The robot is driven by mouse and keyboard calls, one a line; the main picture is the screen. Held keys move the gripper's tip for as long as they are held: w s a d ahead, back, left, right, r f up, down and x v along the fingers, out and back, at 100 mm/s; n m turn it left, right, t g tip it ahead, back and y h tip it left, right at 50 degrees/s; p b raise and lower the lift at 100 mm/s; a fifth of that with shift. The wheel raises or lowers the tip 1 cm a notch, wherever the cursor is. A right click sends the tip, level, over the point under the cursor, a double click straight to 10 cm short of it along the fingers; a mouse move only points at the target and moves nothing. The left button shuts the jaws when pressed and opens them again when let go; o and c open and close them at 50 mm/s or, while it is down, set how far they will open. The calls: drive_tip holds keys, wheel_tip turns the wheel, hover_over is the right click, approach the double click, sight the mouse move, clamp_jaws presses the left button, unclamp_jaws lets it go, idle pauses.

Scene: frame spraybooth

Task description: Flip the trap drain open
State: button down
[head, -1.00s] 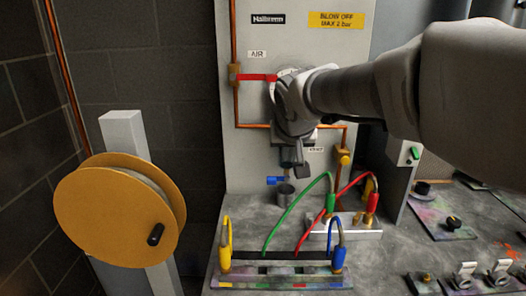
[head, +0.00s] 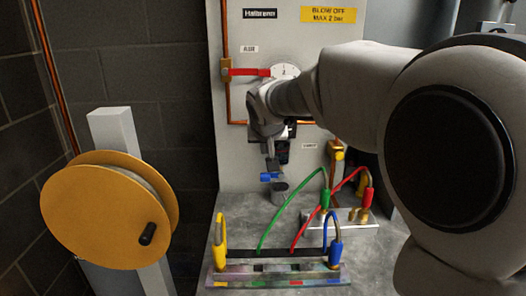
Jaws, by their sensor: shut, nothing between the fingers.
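The drain's small blue lever (head: 267,177) shows below the trap on the grey panel, just above a small grey cup (head: 279,191). A dark part of the trap (head: 282,152) shows beside my gripper; the rest is hidden behind my gripper and arm. My gripper (head: 272,164) points down with its fingers shut and empty. Its tips are right above the blue lever in the picture; I cannot tell whether they touch it.
A red valve lever (head: 250,72) and gauge (head: 285,70) sit above my gripper. Copper pipe (head: 227,105) runs down the panel. A yellow reel (head: 105,215) stands at left.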

hover_over(265, 174)
drive_tip(key=s, duration=0.3)
wheel_tip(265, 174, down, 6)
wheel_tip(265, 174, down, 4)
drive_tip(key=shift+w+r+b, duration=0.15)
drive_tip(key=shift+b, duration=0.45)
drive_tip(key=shift+a+f+b, duration=0.15)
drive_tip(key=shift+f+b, duration=0.05)
drive_tip(key=shift+b, duration=0.5)
